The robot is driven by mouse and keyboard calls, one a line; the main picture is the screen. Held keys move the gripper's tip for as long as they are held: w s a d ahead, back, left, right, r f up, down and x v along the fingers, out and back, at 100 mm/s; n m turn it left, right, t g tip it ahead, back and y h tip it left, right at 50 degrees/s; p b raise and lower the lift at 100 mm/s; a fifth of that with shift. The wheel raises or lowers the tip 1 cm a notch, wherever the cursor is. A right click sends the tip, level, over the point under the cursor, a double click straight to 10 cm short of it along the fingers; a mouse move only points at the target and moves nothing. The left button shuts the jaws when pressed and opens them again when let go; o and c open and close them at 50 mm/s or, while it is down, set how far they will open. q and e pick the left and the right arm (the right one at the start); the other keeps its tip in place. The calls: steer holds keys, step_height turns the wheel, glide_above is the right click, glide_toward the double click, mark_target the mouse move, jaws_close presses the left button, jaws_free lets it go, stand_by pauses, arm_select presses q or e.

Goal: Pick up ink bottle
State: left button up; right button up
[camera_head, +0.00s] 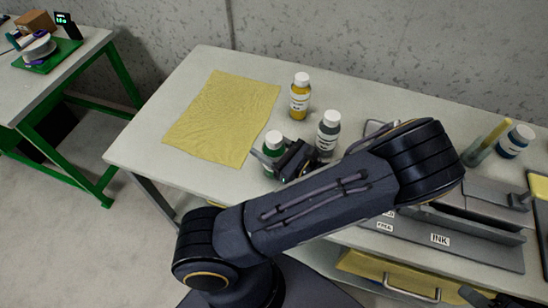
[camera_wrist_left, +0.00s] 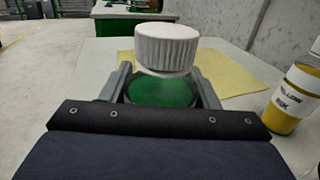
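The green ink bottle (camera_head: 273,144) with a white cap stands near the front edge of the table. My left gripper (camera_head: 277,162) is low at this bottle, with its fingers around it. In the left wrist view the bottle's green shoulder (camera_wrist_left: 163,92) fills the gap between the two fingers of my left gripper (camera_wrist_left: 164,88), its white cap (camera_wrist_left: 167,48) rising above them. Whether the fingers press on it is unclear. A yellow ink bottle (camera_head: 299,100) and a dark-capped-label bottle with white cap (camera_head: 328,130) stand nearby. Part of my right gripper (camera_head: 485,297) shows at the bottom right, mostly cut off.
A yellow cloth (camera_head: 222,115) lies flat on the table's left. A grey tray with an INK label (camera_head: 440,240) is at the right, with a blue bottle (camera_head: 515,141) behind it. A green-legged table (camera_head: 65,75) stands at the far left.

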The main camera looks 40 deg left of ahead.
arm_select(q)
steer(key=c, duration=0.8)
steer(key=shift+c, duration=0.2)
steer(key=shift+r, duration=0.15)
